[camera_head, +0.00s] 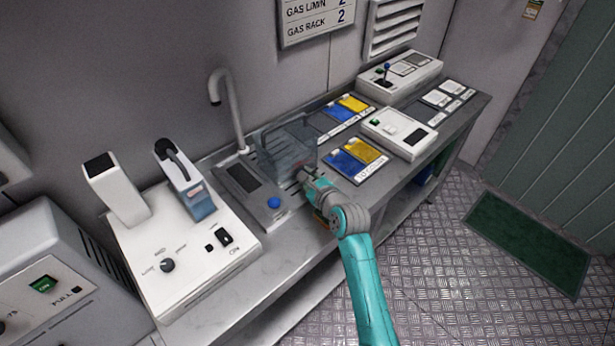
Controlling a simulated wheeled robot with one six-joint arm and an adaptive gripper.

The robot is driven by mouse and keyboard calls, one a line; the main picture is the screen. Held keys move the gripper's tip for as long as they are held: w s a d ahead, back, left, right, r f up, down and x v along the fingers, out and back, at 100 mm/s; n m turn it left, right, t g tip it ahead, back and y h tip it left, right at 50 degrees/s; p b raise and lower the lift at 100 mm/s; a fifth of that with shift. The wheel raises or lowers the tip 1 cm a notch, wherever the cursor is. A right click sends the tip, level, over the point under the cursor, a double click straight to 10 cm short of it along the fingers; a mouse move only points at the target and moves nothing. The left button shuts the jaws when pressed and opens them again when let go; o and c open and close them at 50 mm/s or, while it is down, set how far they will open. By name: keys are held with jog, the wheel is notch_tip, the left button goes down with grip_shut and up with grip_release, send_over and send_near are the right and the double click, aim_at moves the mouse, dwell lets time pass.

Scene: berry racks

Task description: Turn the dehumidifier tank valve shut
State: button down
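My gripper (305,178) is at the front lower right of the clear tank, reaching in from the front right. A small reddish part (303,168) shows beside the fingertips; it may be the valve, but it is too small to tell. My gripper and wrist hide much of this spot. I cannot tell whether the fingers are open or touch anything. A second, blue-tinted container (201,208) sits in the white machine at left.
The white machine (190,275) with a black dial and switch fills the bench's left part. A grey curved spout (233,110) rises behind the grey unit. Blue and yellow trays (350,168) and a white control box (399,134) lie to the right.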

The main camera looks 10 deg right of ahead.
jog(key=shift+a+f+n+t+h, duration=0.15)
jog(key=shift+n+t+h, duration=0.35)
jog(key=shift+n, duration=0.8)
jog(key=shift+t, duration=0.3)
jog(key=c, duration=1)
grip_release()
jog(key=shift+o, duration=0.2)
